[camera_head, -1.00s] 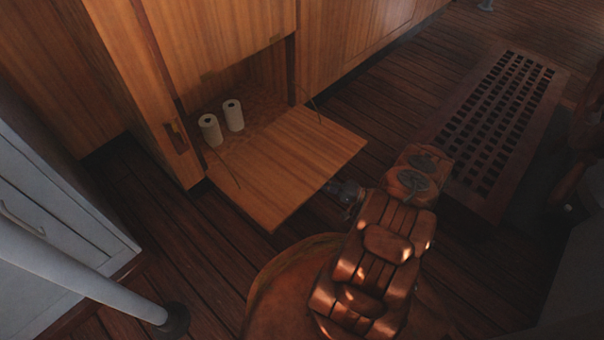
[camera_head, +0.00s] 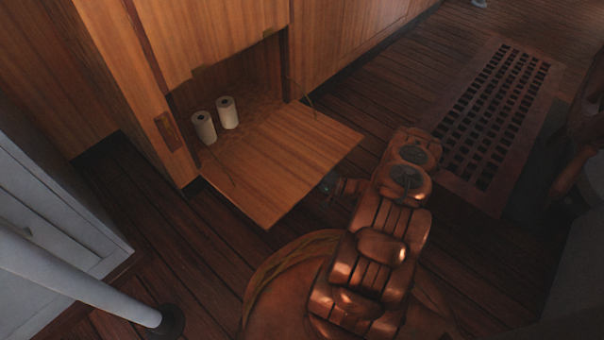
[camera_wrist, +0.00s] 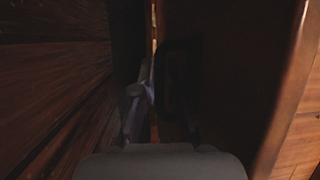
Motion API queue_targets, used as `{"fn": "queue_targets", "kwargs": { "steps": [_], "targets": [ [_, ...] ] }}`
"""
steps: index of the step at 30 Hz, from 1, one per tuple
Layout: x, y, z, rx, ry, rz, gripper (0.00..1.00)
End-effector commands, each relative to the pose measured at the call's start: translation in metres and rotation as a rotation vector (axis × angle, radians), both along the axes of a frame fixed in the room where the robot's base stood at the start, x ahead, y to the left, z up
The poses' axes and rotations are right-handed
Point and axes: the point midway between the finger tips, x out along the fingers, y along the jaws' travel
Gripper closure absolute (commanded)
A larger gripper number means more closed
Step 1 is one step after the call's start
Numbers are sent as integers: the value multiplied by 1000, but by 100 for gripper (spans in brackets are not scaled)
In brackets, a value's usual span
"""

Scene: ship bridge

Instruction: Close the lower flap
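The lower flap (camera_head: 285,165) is a light wooden panel hinged at the bottom of the wooden cabinet. It is folded down and open, lying roughly level above the floor, with a thin stay at each side. My gripper (camera_head: 327,185) is low at the flap's right-hand outer edge, partly hidden by it. Whether they touch cannot be told. In the wrist view, my gripper (camera_wrist: 158,105) is dark, with floor planks to its left and a dark brown surface to its right. Its finger spacing is unclear, and I see nothing clearly held.
Two white paper rolls (camera_head: 204,128) (camera_head: 227,112) stand inside the open compartment, behind the flap. A grey cabinet (camera_head: 50,200) and a pale pole (camera_head: 80,285) are at the left. A wooden grating (camera_head: 495,115) lies at the right.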

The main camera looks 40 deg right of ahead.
Motion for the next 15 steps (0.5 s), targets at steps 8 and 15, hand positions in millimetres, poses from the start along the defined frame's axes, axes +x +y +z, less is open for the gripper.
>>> {"fn": "queue_targets", "kwargs": {
  "steps": [8, 15],
  "targets": [
    [0, 0, 0, 0, 0, 0, 100],
    [0, 0, 0, 0, 0, 0, 100]
  ]
}}
